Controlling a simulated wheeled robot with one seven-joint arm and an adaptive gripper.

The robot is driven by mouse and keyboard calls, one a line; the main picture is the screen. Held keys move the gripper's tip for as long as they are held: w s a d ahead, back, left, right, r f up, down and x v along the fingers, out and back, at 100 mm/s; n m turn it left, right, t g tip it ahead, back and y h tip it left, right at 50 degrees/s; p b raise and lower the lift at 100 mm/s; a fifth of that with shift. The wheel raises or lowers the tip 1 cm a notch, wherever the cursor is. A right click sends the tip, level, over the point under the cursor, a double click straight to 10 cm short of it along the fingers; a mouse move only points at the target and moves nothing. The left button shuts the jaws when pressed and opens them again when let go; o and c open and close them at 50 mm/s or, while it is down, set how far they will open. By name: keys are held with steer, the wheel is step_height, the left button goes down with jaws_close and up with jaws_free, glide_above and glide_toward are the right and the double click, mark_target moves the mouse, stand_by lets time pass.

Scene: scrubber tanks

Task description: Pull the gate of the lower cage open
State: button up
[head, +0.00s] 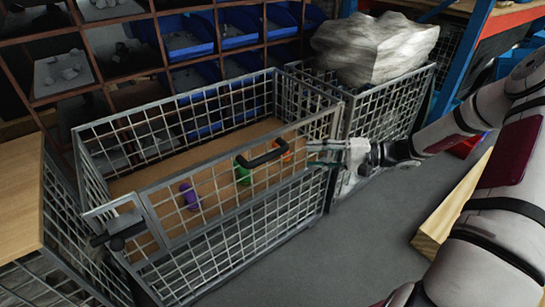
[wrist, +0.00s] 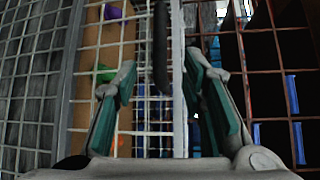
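The lower cage (head: 240,250) is a grey wire-mesh box with a brown floor, in the middle of the head view. The gate looks in line with the front. The handle also shows upright in the wrist view (wrist: 160,45). My gripper (head: 322,153) is at the right end of the gate, right of the handle. In the wrist view its fingers (wrist: 160,85) are apart, with mesh and a grey frame bar beyond them. I see nothing held; contact is unclear.
Purple (head: 190,196), green (head: 243,170) and orange (head: 282,149) objects lie inside the cage. A black latch-like part (head: 118,230) is at its left corner. A second cage (head: 385,105) bears a large pale lump (head: 372,48). Grey floor (head: 365,240) is free in front.

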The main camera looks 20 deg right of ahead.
mark_target(274, 157)
steer(key=b+x, duration=0.2)
steer(key=x, duration=1.1)
steer(key=shift+a+b, duration=0.25)
steer(key=shift+b, duration=0.15)
jaws_close()
